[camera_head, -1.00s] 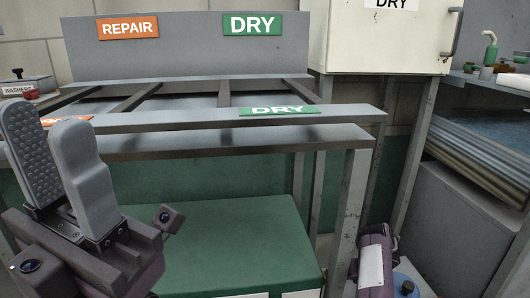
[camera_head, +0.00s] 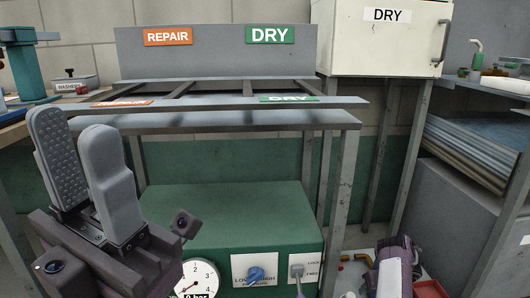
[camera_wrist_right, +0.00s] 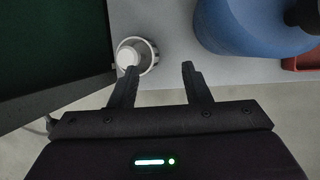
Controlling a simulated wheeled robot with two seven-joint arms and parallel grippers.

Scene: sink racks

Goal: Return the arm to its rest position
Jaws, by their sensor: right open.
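My left gripper (camera_head: 85,160) is at the left of the head view, in front of the grey rack (camera_head: 240,122). Its two grey padded fingers point up with a narrow gap between them, and nothing shows between them. My right gripper (camera_wrist_right: 158,72) shows in the right wrist view with its two dark fingers apart and nothing between them. A white cup-like container (camera_wrist_right: 148,52) lies just beyond its left fingertip; I cannot tell whether they touch. In the head view a purple and white part of my right arm shows at the lower right edge.
The rack carries an orange REPAIR sign (camera_head: 168,36) and a green DRY sign (camera_head: 270,35). A green box (camera_head: 240,215) with a gauge (camera_head: 195,280) and blue knob stands under it. A white DRY cabinet (camera_head: 385,45) stands right. A blue rounded object (camera_wrist_right: 245,25) is near the right gripper.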

